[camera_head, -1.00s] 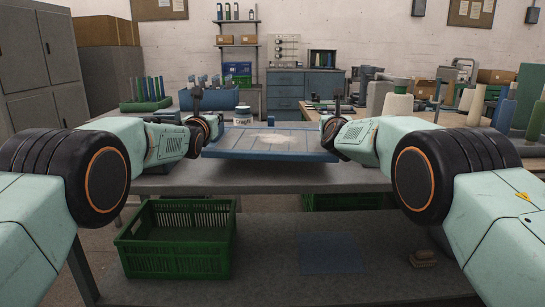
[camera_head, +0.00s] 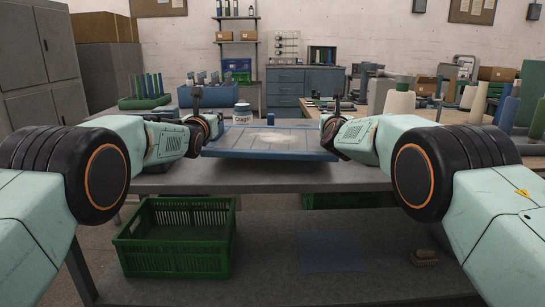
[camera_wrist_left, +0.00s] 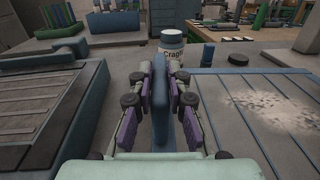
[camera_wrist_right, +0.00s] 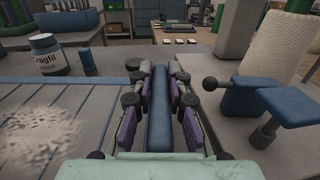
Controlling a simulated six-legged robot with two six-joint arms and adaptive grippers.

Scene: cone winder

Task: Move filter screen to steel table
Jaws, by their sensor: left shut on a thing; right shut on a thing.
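The filter screen (camera_head: 268,139) is a flat blue-framed panel with pale lint in its middle, roughly level between my two grippers. My left gripper (camera_head: 213,126) is shut on its left side; in the left wrist view the fingers (camera_wrist_left: 160,85) close around an upright blue bar. My right gripper (camera_head: 329,128) is shut on its right side; the right wrist view shows its fingers (camera_wrist_right: 158,85) around a similar bar. A grey table (camera_head: 270,180) lies under the screen's near edge, with shadow below. I cannot tell whether screen and table touch.
A white jar with a blue label (camera_head: 243,114) and a small blue cylinder (camera_wrist_right: 87,62) stand behind the screen. A green crate (camera_head: 175,260) sits on the lower shelf. Blue machine parts (camera_wrist_left: 78,45) are left of my left gripper; a blue bracket (camera_wrist_right: 255,95) is close right of my right one.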

